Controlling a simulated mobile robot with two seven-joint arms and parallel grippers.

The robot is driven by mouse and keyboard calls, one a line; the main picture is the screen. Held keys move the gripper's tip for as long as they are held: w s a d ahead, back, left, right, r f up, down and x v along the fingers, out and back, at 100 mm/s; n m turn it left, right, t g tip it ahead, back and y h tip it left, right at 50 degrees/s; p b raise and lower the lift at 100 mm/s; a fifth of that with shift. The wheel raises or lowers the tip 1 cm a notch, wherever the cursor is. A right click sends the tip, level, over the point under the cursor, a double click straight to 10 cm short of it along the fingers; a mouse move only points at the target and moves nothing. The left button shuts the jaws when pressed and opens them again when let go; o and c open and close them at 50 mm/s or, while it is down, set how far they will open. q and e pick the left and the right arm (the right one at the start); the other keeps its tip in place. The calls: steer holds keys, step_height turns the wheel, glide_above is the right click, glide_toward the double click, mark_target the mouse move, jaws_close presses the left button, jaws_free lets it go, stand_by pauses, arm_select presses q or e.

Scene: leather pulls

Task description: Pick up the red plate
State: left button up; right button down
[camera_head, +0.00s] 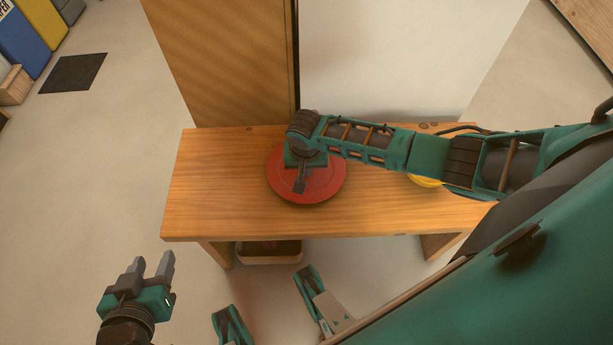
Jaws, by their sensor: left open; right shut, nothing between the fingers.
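The red plate (325,187) lies flat on the wooden table (215,190), left of the table's middle. My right arm reaches in from the right across the table, and my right gripper (299,188) is over the plate, pointing down at it. Its fingers are together with nothing seen between them. It hides part of the plate's middle and far side; whether the fingertips touch the plate I cannot tell. My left gripper (153,264) is open and empty, in front of the table at the lower left, well apart from the plate.
A yellow item (426,182) on the table is mostly hidden under my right arm. A container (268,256) stands below the table's front edge. A wooden panel (225,60) and a white surface (390,55) rise behind the table. The table's left end is clear.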

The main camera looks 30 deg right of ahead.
steer(key=shift+w+d+f+b, duration=0.35)
steer(key=shift+w+f+b, duration=0.2)
steer(key=shift+w, duration=0.15)
steer(key=shift+f, duration=0.15)
arm_select(q)
steer(key=shift+d+f, duration=0.1)
steer(key=shift+f, duration=0.4)
arm_select(e)
steer(key=shift+s, duration=0.1)
arm_select(q)
steer(key=shift+w, duration=0.15)
arm_select(e)
steer(key=shift+f, duration=0.15)
